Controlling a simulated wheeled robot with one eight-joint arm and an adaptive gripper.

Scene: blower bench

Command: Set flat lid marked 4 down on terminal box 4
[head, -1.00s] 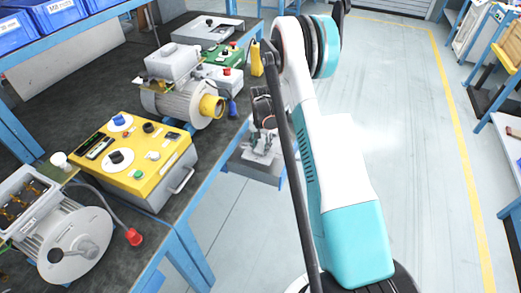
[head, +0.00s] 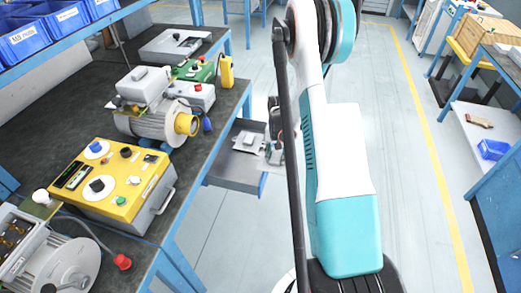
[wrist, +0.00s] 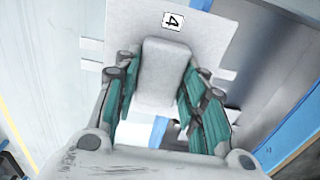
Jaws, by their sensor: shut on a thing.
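The flat lid marked 4 (wrist: 205,40) is a pale plate with a raised block, its "4" label showing beyond the block in the wrist view. My gripper (wrist: 160,85) is shut on the block, one teal finger on each side. In the head view my gripper (head: 276,135) hangs off the bench's right side by a grey tray, partly hidden by my arm. An open terminal box (head: 14,245) with brass terminals sits on a grey motor at lower left. I cannot read a number on it.
The grey tray (head: 222,178) holds a pale piece (head: 249,141). On the bench stand a yellow control box (head: 120,190), a motor with a covered box (head: 150,122) and a green box (head: 195,69). A red-ended cable (head: 122,262) lies near the front motor.

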